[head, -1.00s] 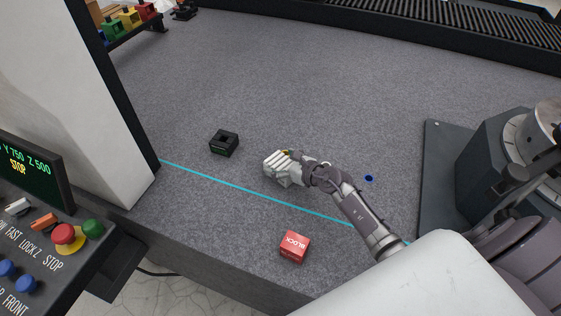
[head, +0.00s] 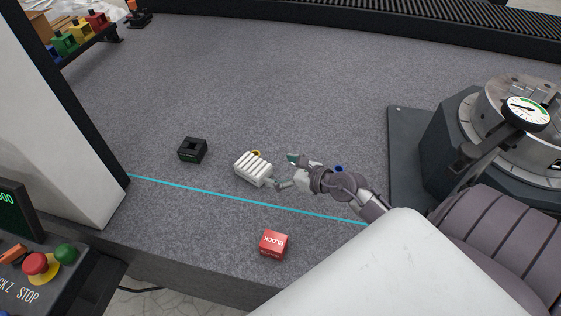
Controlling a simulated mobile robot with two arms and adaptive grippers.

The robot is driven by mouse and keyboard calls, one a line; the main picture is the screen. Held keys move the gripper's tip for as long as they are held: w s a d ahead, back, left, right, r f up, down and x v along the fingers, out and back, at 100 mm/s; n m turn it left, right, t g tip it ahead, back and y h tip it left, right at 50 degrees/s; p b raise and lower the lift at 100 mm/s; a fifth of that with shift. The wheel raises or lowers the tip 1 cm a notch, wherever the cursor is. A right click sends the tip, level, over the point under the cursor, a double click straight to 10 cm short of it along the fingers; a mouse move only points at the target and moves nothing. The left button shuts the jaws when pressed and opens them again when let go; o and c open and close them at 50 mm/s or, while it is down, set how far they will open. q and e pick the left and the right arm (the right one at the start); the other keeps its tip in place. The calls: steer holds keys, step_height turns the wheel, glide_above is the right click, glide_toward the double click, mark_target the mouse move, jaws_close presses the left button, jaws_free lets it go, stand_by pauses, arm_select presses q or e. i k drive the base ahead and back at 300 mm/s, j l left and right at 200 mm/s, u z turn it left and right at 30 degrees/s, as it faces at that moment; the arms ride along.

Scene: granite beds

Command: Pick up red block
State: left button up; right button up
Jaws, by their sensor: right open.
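The red block (head: 273,244), lettered BLOCK, sits on the grey granite bed (head: 330,90) near its front edge, on the near side of a cyan line. My right gripper (head: 289,171) is open and empty, beyond the cyan line and farther back than the red block, well apart from it. Its fingers point left towards a white ribbed piece (head: 253,169), whose right end is close to one fingertip; I cannot tell if they touch. My left gripper is not in view.
A black square block (head: 193,150) with a hole lies left of the ribbed piece. A machine with a dial gauge (head: 526,112) stands right. A pale column (head: 60,130) and control panel (head: 35,275) stand left. The bed's middle and back are largely clear.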

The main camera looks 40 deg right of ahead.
mark_target(273, 244)
steer(key=z, duration=0.95)
